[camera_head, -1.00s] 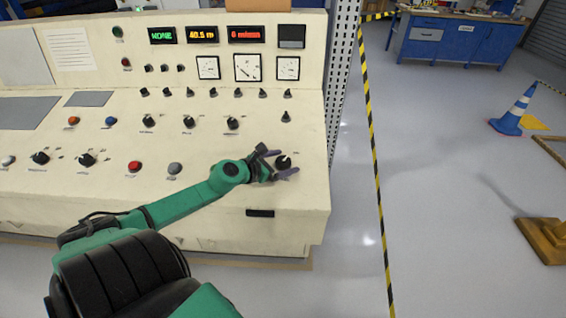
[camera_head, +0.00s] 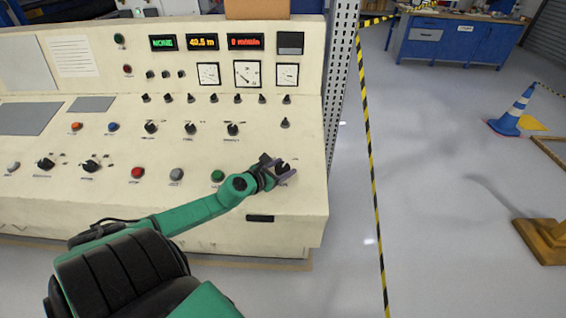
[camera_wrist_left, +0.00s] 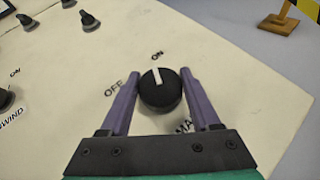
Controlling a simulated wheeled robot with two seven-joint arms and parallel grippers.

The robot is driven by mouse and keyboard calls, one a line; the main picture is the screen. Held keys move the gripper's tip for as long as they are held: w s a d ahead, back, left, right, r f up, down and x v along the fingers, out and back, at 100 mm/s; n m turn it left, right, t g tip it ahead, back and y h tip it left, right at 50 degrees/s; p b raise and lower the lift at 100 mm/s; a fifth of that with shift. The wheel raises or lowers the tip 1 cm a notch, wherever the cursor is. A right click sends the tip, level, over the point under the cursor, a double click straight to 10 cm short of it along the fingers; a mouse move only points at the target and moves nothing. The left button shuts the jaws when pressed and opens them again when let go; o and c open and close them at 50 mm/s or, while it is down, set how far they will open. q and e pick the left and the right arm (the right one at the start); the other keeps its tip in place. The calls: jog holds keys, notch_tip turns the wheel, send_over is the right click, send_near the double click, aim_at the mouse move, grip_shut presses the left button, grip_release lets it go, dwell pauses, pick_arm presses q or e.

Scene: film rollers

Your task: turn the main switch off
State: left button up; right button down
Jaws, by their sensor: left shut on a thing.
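The main switch is a round black knob (camera_wrist_left: 160,97) with a white pointer line. It is on the cream console (camera_head: 309,195), near the panel's right end. In the left wrist view its pointer faces the ON mark, with OFF to the left. The label below it is partly hidden by my gripper. My left gripper (camera_wrist_left: 157,75) is shut on the knob, with one purple finger on each side. In the head view my left gripper (camera_head: 279,168) partly covers the knob (camera_head: 284,167). My right gripper is not in view.
A green button (camera_head: 217,176), a grey button (camera_head: 176,175) and a red button (camera_head: 137,173) lie left of my gripper. Several black knobs stand above. Displays (camera_head: 202,43) line the back panel. Right of the console is open floor with a striped line (camera_head: 371,160).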

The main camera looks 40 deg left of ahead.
pick_arm(q)
jog(key=n+y+p, duration=0.4)
jog(key=p, duration=0.1)
jog(key=shift+d+r, duration=0.1)
jog(key=shift+r, duration=0.25)
jog(key=shift+f+n+g+y+p, duration=0.15)
jog(key=shift+n+g+y+p, duration=0.35)
jog(key=shift+n+y+p, duration=0.35)
jog(key=shift+f+n+g+y, duration=0.1)
jog(key=shift+n+g+y, duration=0.3)
jog(key=shift+n+y, duration=0.65)
jog(key=n+g+y, duration=0.1)
jog(key=n+g, duration=0.1)
jog(key=n, duration=0.1)
jog(key=shift+f+y, duration=0.15)
jog(key=shift+y, duration=0.25)
jog(key=shift+n+g+y, duration=1)
jog(key=shift+n+g, duration=0.1)
jog(key=shift+n, duration=0.4)
jog(key=o, duration=1.4)
